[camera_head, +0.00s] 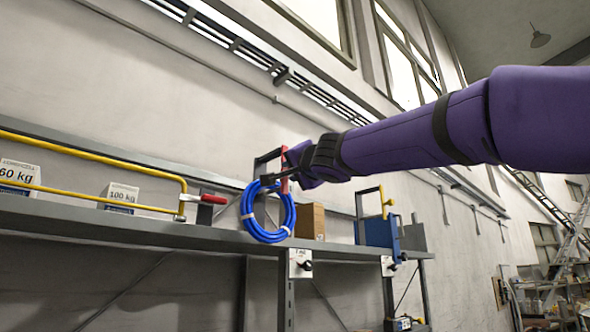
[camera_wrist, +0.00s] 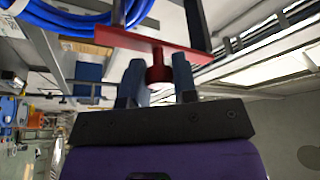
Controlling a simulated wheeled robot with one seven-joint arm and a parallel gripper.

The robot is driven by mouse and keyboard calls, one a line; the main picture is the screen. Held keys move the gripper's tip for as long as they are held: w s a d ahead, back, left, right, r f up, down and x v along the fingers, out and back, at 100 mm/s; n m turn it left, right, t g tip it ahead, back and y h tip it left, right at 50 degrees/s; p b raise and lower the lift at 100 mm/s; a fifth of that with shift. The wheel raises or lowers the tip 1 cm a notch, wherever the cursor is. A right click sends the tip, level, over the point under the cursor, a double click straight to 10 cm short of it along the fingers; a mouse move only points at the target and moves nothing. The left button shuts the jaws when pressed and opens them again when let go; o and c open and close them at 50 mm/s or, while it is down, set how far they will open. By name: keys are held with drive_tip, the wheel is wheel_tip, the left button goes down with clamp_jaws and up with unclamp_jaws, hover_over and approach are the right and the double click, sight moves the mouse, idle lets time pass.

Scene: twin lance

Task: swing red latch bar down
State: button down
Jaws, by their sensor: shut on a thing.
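The red latch bar (camera_head: 284,157) stands about upright beside a dark frame on the shelf, partly hidden by my gripper (camera_head: 284,176). In the wrist view the red bar (camera_wrist: 120,40) runs across the top, with a short red knob (camera_wrist: 158,72) sticking out towards me. My gripper in the wrist view (camera_wrist: 159,82) has one grey finger on each side of this knob and is shut on it. The purple arm reaches in from the right in the head view.
A blue coiled hose (camera_head: 248,222) hangs at the shelf edge just below my gripper. A cardboard box (camera_head: 310,221) and a blue block (camera_head: 376,231) stand to the right. A yellow rail (camera_head: 90,153) with a red grip (camera_head: 214,199) runs along the left.

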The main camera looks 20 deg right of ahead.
drive_tip(key=shift+m, duration=0.3)
idle(0.5)
drive_tip(key=c, duration=0.9)
unclamp_jaws()
drive_tip(key=v, duration=1)
drive_tip(key=shift+s+f, duration=0.1)
drive_tip(key=shift+s, duration=0.3)
drive_tip(key=shift+a, duration=0.1)
